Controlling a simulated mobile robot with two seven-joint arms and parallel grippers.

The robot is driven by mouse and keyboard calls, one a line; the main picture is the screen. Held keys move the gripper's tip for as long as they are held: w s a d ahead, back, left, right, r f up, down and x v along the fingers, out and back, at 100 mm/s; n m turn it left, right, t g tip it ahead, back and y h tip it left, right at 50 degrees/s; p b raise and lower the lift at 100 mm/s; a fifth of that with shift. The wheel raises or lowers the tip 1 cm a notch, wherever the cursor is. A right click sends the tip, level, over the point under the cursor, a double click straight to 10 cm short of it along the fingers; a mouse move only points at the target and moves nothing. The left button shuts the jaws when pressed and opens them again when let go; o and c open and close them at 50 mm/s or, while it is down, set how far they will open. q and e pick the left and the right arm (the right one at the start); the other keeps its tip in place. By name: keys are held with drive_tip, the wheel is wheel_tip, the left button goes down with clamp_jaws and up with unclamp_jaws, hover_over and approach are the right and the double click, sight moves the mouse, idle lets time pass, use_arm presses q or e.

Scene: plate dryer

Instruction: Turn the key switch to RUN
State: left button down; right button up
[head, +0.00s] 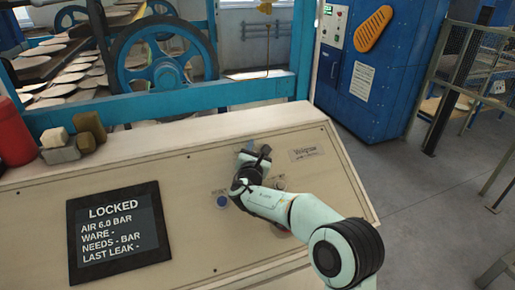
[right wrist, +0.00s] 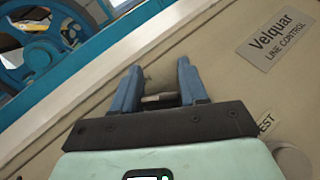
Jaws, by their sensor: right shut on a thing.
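My right gripper (head: 257,158) reaches over the sloping beige control panel (head: 140,165) at its upper right. In the right wrist view its two blue-grey fingers (right wrist: 159,70) stand on either side of a small dark metal piece (right wrist: 160,98), which looks like the key of the key switch. The gripper is shut on it. The switch's RUN mark and the key's exact angle are hidden or too small to read. The dark screen (head: 117,232) on the panel reads LOCKED, AIR 6.0 BAR. My left gripper is not in view.
A Velquar LINE CONTROL plate (right wrist: 281,42) is right of the gripper. A red bottle (head: 13,135) and several small blocks (head: 60,148) stand at the panel's top left. A blue cabinet (head: 385,75) stands behind, right.

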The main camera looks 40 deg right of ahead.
drive_tip(key=shift+r+m+g+h+p, duration=0.1)
drive_tip(key=shift+m+g+h+p, duration=0.35)
drive_tip(key=shift+m+g, duration=0.4)
drive_tip(key=m+g+p, duration=0.1)
drive_tip(key=m+g+h+p, duration=0.1)
drive_tip(key=m+g+p, duration=0.2)
drive_tip(key=m+g, duration=0.1)
drive_tip(key=shift+s+d+r+p, duration=0.15)
drive_tip(key=shift+s+p, duration=0.1)
drive_tip(key=shift+p, duration=0.15)
drive_tip(key=m+g+p, duration=0.4)
drive_tip(key=shift+s+f+g+y, duration=0.25)
drive_tip(key=shift+g+y, duration=0.1)
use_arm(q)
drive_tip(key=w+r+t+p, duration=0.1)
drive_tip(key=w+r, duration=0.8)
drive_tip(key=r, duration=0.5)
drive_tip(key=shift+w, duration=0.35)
use_arm(e)
drive_tip(key=shift+s+f+m+g+y, duration=0.15)
drive_tip(key=shift+m+g+y, duration=0.05)
drive_tip(key=shift+m+g, duration=0.3)
drive_tip(key=shift+s+f+m+g+y, duration=0.1)
drive_tip(key=shift+f+m+g+y, duration=0.1)
drive_tip(key=shift+m+g, duration=0.25)
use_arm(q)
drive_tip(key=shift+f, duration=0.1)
use_arm(e)
drive_tip(key=o, duration=1)
drive_tip(key=shift+c, duration=0.2)
